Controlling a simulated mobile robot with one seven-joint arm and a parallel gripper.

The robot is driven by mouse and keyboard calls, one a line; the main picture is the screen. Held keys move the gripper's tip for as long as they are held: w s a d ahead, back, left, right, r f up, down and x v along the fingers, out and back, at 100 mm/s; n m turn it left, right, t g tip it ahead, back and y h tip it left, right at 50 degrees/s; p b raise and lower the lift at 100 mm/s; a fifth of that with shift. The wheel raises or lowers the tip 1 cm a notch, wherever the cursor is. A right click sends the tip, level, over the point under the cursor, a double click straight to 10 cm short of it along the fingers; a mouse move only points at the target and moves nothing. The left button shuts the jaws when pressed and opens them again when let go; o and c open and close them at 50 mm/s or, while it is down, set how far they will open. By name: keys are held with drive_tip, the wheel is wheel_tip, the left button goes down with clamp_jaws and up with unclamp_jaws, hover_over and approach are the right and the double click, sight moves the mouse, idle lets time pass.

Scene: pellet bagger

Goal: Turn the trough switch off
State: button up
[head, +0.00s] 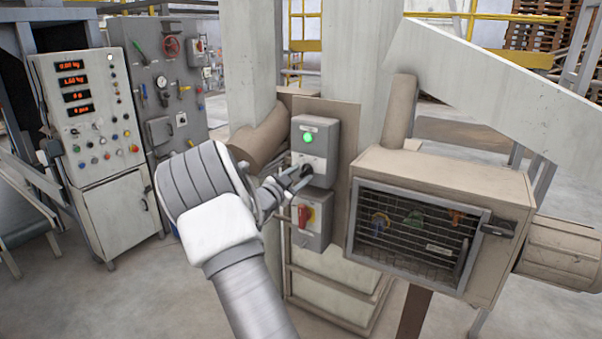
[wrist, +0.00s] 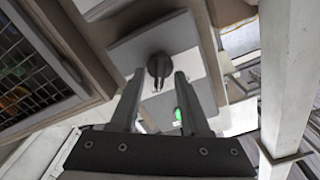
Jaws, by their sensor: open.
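A grey switch box (head: 315,137) with a lit green lamp (head: 308,137) stands on a post in the middle of the head view. Its black rotary switch (wrist: 159,68) shows in the wrist view on a pale plate, with the lit lamp (wrist: 179,114) beside it. My gripper (wrist: 159,74) is open, its two fingers apart with the switch between and just beyond their tips. I cannot tell whether they touch it. In the head view my gripper (head: 301,176) is at the lower part of this box and largely hides the switch. The label is too small to read.
A beige cabinet with a mesh door (head: 415,235) stands to the right. A control panel (head: 92,110) and a tool board (head: 165,70) stand at the left.

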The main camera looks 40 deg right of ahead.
drive_tip(key=shift+w+d, duration=0.2)
drive_tip(key=shift+d, duration=0.3)
clamp_jaws()
drive_tip(key=shift+n+p, duration=0.3)
drive_tip(key=shift+n, duration=0.1)
drive_tip(key=n+p, duration=0.2)
drive_tip(key=n, duration=0.2)
drive_tip(key=shift+r+n, duration=0.1)
drive_tip(key=shift+n, duration=0.2)
drive_tip(key=n+p, duration=0.3)
drive_tip(key=n, duration=0.3)
drive_tip(key=shift+w+a+n+p, duration=0.1)
drive_tip(key=shift+n+p, duration=0.2)
